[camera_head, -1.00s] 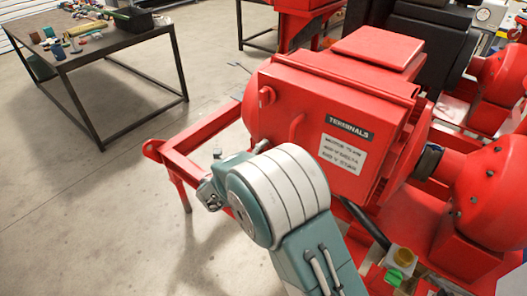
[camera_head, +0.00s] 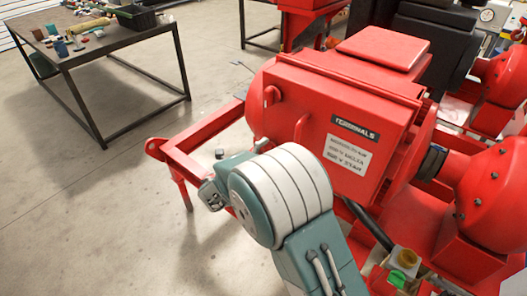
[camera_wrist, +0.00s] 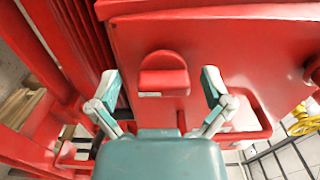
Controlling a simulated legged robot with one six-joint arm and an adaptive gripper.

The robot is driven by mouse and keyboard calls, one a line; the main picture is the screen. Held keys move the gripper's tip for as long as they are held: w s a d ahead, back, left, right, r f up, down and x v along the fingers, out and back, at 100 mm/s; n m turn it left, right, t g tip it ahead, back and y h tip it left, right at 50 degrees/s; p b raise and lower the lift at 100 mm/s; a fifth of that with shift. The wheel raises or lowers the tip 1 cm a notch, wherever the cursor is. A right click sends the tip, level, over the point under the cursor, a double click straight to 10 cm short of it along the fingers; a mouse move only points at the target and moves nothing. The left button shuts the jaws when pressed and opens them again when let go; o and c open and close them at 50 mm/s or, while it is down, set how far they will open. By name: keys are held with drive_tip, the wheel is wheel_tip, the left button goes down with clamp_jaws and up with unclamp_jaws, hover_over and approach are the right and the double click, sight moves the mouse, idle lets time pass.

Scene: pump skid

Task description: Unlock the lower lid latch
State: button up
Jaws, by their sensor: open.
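The red terminal box (camera_head: 365,110) carries a dark TERMINALS label and a white plate on its lid. In the wrist view, a red latch (camera_wrist: 163,75) with a rounded tab stands out from the red lid face. My gripper (camera_wrist: 163,85) is open, with one finger on each side of this latch and visible gaps between. I see no clear contact. An upper red latch (camera_head: 271,95) and a curved red handle (camera_head: 301,128) show on the box's left side.
A red frame (camera_head: 185,155) runs left of the box. A red pump housing (camera_head: 490,185) stands at the right, with yellow and green caps (camera_head: 403,263) below. A dark table (camera_head: 110,50) with small items is at the back left.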

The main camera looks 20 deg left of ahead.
drive_tip(key=shift+d, duration=0.1)
drive_tip(key=shift+s, duration=0.2)
drive_tip(key=v, duration=1.1)
drive_tip(key=shift+s+a, duration=0.25)
drive_tip(key=shift+a, duration=0.05)
drive_tip(key=shift+f, duration=0.1)
